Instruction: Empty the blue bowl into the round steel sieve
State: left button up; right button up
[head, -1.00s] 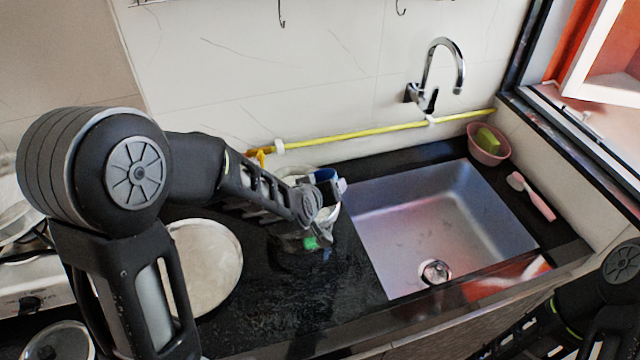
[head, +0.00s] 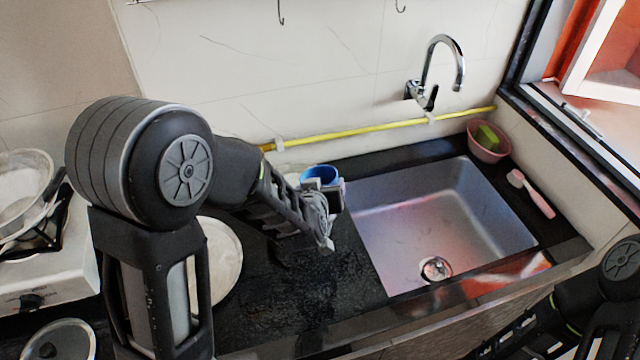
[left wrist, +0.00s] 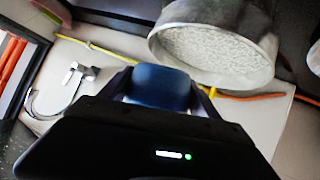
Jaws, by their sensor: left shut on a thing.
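The blue bowl (head: 320,174) is held by my left gripper (head: 330,192) above the dark counter, just left of the sink. Its blue rim shows in the head view; its contents cannot be made out. In the left wrist view the blue bowl (left wrist: 158,86) sits between the two fingers. A round steel vessel with a pale, speckled round face, seemingly the sieve (left wrist: 215,45), is close beside it in that view, and I cannot tell whether they touch. In the head view my left arm and gripper hide most of that spot. My right gripper is out of view.
The steel sink (head: 440,215) lies right of the bowl, with a tap (head: 460,75) behind it. A yellow hose (head: 380,128) runs along the wall. A pink bowl (head: 490,150) and pink brush (head: 532,193) are at right. A round pale plate (head: 222,260) lies left, near the stove.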

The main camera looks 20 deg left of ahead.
pick_arm(q)
jog(key=shift+a, duration=0.1)
jog(key=shift+y, duration=0.3)
jog(key=shift+w+a+f+m+t+y+b, duration=0.15)
jog(key=shift+m+t+y+b, duration=0.15)
jog(key=shift+m+t+y, duration=0.25)
notch_tip(320, 180, up, 2)
jog(key=shift+r+p, duration=0.2)
jog(key=shift+p, duration=0.2)
jog(key=shift+r, duration=1.4)
